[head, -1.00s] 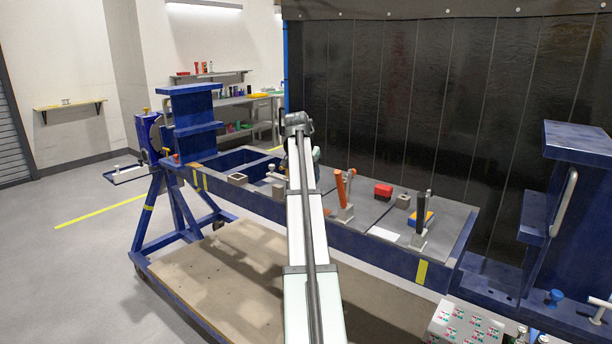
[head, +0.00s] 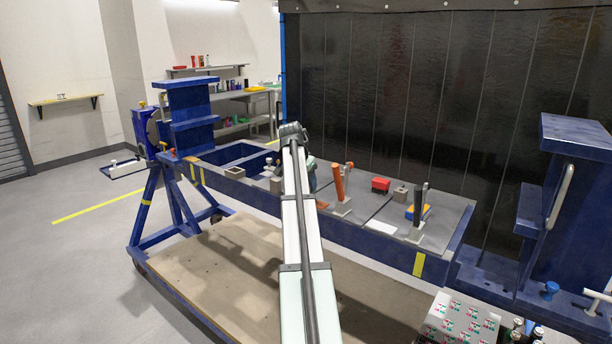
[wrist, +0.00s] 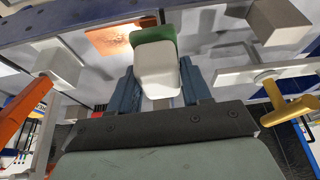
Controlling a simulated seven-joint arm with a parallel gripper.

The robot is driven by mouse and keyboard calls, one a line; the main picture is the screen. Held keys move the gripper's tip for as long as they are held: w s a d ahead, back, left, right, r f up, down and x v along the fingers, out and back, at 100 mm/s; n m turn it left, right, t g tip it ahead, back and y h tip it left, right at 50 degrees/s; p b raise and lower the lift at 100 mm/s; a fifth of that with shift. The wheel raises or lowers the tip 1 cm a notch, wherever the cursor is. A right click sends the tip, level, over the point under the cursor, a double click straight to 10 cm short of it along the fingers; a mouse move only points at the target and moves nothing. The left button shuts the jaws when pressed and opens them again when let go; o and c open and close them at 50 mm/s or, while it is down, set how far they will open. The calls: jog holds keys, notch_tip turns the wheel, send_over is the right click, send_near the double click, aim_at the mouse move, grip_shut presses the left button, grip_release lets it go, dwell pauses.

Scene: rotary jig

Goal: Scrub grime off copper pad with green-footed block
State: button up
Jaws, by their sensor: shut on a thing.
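My gripper (wrist: 160,82) is shut on a white block with a green foot (wrist: 156,62), its dark blue fingers on either side of the block. The green foot points toward the top of the wrist view. The copper pad (wrist: 112,40) lies just past the foot, to its upper left; the foot overlaps its edge in the picture, and I cannot tell whether they touch. Any grime on the pad is not clear. In the head view, a sliver of the pad (head: 321,204) shows right of my arm; the block is hidden behind my arm.
An orange-handled clamp (head: 339,185) stands right of my arm, with a black-handled clamp (head: 418,213) farther right. In the wrist view, grey blocks (wrist: 278,22) flank the pad.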

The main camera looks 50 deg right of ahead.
jog(key=shift+f, duration=0.85)
jog(key=shift+s+f, duration=0.25)
jog(key=shift+f, duration=0.4)
jog(key=shift+c, duration=0.4)
jog(key=shift+s, duration=0.75)
jog(key=shift+c, duration=0.5)
jog(key=shift+s, duration=3)
jog(key=shift+w+r, duration=0.1)
jog(key=shift+w, duration=3.9)
jog(key=shift+r, duration=4.1)
